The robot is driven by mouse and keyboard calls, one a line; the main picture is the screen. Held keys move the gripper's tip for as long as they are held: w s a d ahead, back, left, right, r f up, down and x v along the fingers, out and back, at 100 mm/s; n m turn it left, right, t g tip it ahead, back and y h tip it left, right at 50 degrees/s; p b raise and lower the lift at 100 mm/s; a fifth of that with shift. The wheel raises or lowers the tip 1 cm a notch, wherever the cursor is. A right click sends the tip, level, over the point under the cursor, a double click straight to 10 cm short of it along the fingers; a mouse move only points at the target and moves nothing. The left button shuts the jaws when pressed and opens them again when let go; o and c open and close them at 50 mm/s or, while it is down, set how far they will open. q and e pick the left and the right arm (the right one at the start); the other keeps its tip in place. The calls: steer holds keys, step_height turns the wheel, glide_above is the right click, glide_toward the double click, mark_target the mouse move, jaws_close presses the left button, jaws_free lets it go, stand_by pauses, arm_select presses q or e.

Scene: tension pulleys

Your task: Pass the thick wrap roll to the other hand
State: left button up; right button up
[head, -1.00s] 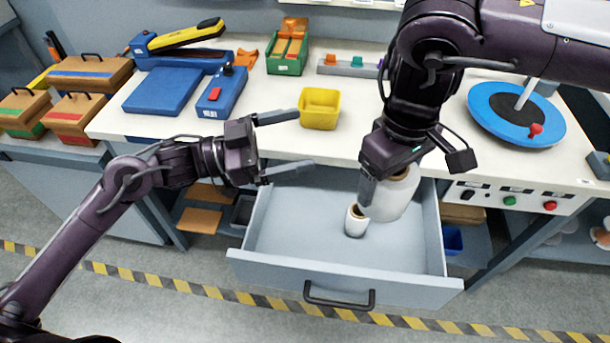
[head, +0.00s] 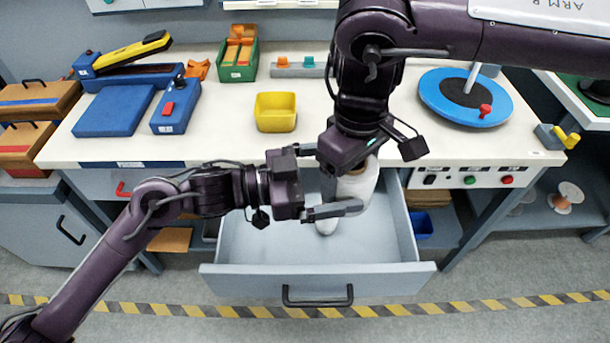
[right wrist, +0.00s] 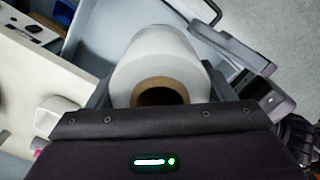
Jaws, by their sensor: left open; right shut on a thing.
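The thick wrap roll (head: 361,187) is a large white roll with a brown core, held upright over the open drawer. It also shows in the right wrist view (right wrist: 165,58), core end toward the camera. My right gripper (head: 350,160) is shut on it from above, a finger on either side. My left gripper (head: 333,180) is open and comes in from the left, with its near finger in front of the roll. Its far finger is partly hidden behind my right gripper. I cannot tell whether it touches the roll.
The grey drawer (head: 318,283) is pulled out below the white worktop (head: 215,140). A yellow bin (head: 275,112) stands behind the grippers. A blue turntable disc (head: 433,92) is at the right. The drawer's right part is clear.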

arm_select(q)
steer(key=shift+w+d, duration=0.1)
steer(key=shift+d, duration=0.65)
steer(key=shift+c, duration=0.4)
steer(key=c, duration=1.2)
steer(key=shift+w+r, duration=0.1)
arm_select(e)
steer(key=o, duration=1.3)
steer(key=shift+s, duration=0.1)
arm_select(q)
steer(key=shift+a, duration=0.1)
